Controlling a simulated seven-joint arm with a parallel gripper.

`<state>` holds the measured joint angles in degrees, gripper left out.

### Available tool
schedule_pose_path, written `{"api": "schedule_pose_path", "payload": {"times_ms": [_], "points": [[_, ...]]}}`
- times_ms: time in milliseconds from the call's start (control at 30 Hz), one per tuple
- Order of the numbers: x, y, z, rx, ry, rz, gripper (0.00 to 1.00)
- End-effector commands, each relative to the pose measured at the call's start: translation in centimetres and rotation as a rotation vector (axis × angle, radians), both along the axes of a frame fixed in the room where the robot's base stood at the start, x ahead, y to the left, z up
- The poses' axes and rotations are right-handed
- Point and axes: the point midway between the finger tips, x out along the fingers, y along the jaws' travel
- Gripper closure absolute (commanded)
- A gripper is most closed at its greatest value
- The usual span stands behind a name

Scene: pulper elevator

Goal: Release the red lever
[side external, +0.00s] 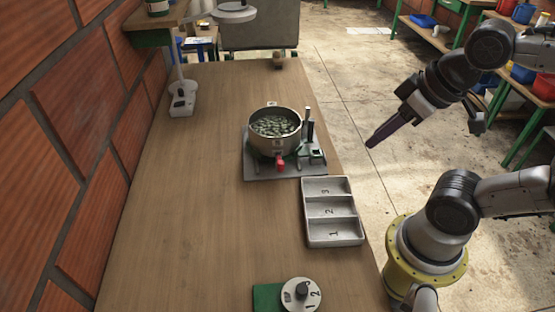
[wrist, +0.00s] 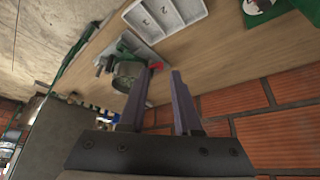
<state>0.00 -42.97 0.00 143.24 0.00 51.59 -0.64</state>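The red lever (side external: 280,163) sticks out at the front of a metal pot (side external: 262,144) filled with green pieces. The pot stands on a grey base plate (side external: 257,173) on the wooden table. In the wrist view the red lever (wrist: 157,66) shows small between my fingertips, beyond them, beside the pot (wrist: 124,78). My gripper (side external: 370,144) hangs in the air to the right of the pot, past the table's right edge, and touches nothing. In the wrist view my gripper (wrist: 160,70) has its two fingers apart with nothing held between them.
A grey tray (side external: 306,212) with compartments marked 1, 2 and 3 lies near the table's right edge. A numbered dial (side external: 302,294) on a green base (side external: 266,297) is at the front. A brick wall (side external: 60,130) bounds the left. The table's left half (side external: 180,210) is mostly clear.

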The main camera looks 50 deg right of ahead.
Motion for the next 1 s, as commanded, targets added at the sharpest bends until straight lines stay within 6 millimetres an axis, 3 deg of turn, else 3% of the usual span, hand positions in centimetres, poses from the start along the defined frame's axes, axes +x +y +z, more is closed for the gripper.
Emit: {"api": "schedule_pose_path", "payload": {"times_ms": [33, 167, 300, 533, 767, 1000], "points": [[-0.1, 0.0, 0.0, -0.008, 0.005, 0.014, 0.79], [0.0, -0.2, 1.3, -0.065, 0.006, 0.099, 1.0], [2.1, -0.5, 3.9, -0.142, 0.041, 0.218, 1.0], [7.1, -0.2, 6.3, -0.233, 0.143, 0.4, 1.0], [12.7, 0.7, 6.6, -0.295, 0.256, 0.564, 1.0], [18.5, 2.5, 4.8, -0.34, 0.373, 0.714, 1.0]]}}
